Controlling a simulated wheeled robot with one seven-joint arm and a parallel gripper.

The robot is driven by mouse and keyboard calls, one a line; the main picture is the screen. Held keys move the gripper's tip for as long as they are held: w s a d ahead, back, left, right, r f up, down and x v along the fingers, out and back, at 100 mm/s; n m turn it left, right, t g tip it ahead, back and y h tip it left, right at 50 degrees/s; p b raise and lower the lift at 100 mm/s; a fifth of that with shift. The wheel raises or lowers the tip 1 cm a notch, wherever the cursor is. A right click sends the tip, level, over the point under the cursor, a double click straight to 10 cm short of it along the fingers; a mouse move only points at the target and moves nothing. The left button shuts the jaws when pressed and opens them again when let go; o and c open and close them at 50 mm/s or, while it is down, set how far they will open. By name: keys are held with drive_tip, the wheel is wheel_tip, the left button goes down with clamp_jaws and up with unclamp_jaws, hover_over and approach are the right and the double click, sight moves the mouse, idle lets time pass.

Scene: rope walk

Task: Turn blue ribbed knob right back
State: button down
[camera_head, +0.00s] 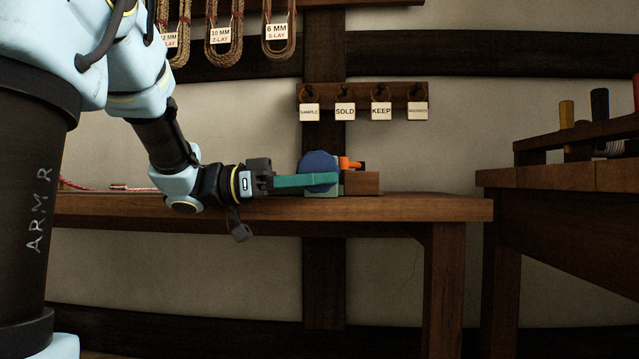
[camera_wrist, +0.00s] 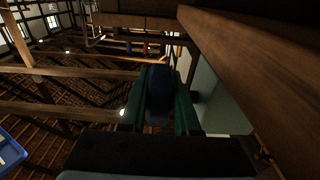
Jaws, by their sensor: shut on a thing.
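The blue knob (camera_head: 319,168) sits on a small fixture at the right part of the wooden bench, with an orange part (camera_head: 349,163) just right of it and a wooden block (camera_head: 361,183) beside that. My gripper (camera_head: 318,181) reaches in from the left, level and low over the bench top, with its green fingers shut on the knob. In the wrist view the knob (camera_wrist: 158,95) is dark blue and stands between the two green fingers. The near finger covers the lower part of the knob in the head view. Its ribs and its turned angle are too unclear to tell.
The bench (camera_head: 400,207) runs along the wall. A rack with several labelled tags (camera_head: 345,112) hangs above the knob. Rope coils (camera_head: 279,35) hang at upper left. A second table (camera_head: 560,178) with coloured handles stands at right, beyond a gap.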

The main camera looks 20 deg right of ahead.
drive_tip(key=c, duration=0.6)
unclamp_jaws()
drive_tip(key=shift+c, duration=0.2)
drive_tip(key=p+v, duration=0.2)
drive_tip(key=v, duration=0.8)
drive_tip(key=shift+a, duration=0.35)
drive_tip(key=shift+w+f, duration=0.1)
drive_tip(key=shift+w, duration=0.05)
